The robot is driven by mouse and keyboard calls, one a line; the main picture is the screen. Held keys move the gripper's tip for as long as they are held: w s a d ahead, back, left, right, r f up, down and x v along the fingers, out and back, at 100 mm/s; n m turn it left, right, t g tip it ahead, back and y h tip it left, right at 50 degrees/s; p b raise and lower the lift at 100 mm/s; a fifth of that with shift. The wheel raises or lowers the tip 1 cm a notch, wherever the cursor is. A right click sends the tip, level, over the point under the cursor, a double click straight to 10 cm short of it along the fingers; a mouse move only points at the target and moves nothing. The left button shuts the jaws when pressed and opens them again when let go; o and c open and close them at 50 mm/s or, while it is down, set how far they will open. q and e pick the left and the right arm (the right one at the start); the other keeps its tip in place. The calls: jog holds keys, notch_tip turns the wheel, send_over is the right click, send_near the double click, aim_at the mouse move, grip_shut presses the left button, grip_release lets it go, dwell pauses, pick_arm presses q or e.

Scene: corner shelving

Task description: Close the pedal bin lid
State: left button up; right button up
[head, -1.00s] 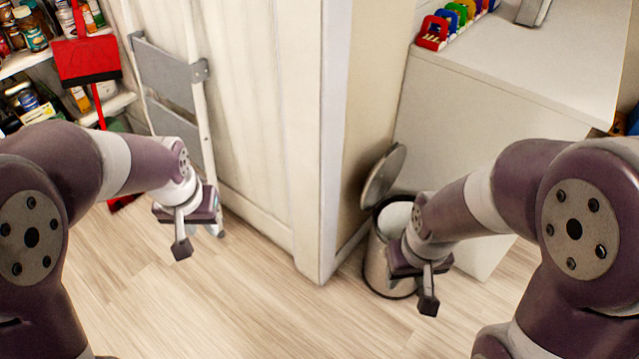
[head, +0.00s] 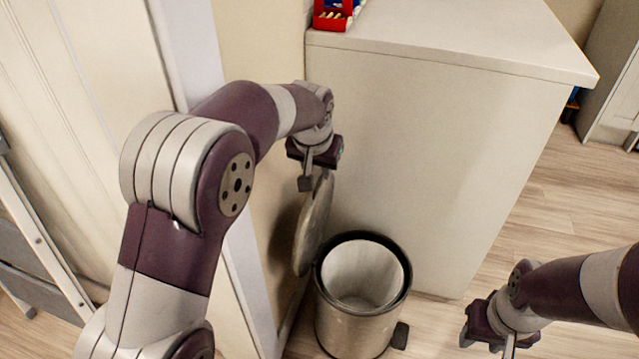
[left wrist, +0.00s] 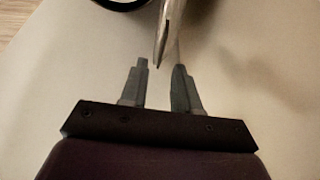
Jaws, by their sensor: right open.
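The pedal bin (head: 340,325) is a round metal bin with a black rim, standing on the floor. Its round metal lid (head: 314,228) stands open, nearly upright, on the bin's left side. My left gripper (head: 306,184) is at the lid's upper edge. In the left wrist view its two fingers (left wrist: 160,68) are apart, and the lid's edge (left wrist: 170,30) reaches between the fingertips; I cannot tell whether they touch it. The bin's dark rim (left wrist: 120,3) shows at the top there. My right gripper (head: 507,344) is right of the bin, low in the head view, apart from it.
A white cabinet (head: 420,150) stands directly behind the bin, with a red item (head: 335,14) on top. A wall corner (head: 235,250) stands close on the left. The black pedal (head: 400,336) sticks out at the bin's lower right. Wooden floor (head: 540,200) is free on the right.

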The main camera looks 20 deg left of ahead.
aim_at(319, 180)
pick_arm(q)
jog(key=b+x, duration=0.1)
jog(key=x, duration=0.3)
jog(key=shift+w+f, duration=0.1)
jog(key=shift+f, duration=0.2)
grip_shut()
dwell(1.1)
